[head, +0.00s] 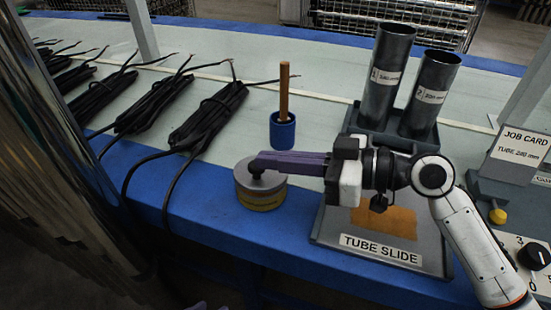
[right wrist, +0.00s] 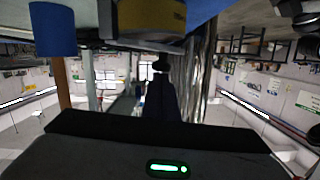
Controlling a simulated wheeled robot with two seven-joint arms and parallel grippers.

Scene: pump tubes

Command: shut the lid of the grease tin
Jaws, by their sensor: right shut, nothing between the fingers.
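The grease tin (head: 262,198) is a low round tin with a yellow band, standing near the front edge of the blue-edged bench. Its grey top (head: 268,182) looks flat, though my fingers cover part of it. My right gripper (head: 257,167) is shut and empty, its dark fingers reaching left with the tips over the top of the tin. I cannot tell whether they touch it. In the right wrist view the tin (right wrist: 152,18) is at the top edge, beyond my fingertips (right wrist: 160,65). My left gripper is not in view.
A blue cup (head: 282,131) with a wooden-handled brush stands behind the tin. The tube slide (head: 380,252) and two dark upright tubes (head: 387,75) are to the right. Black cable bundles (head: 207,115) lie to the left, one trailing over the edge. A job card (head: 520,145) stands far right.

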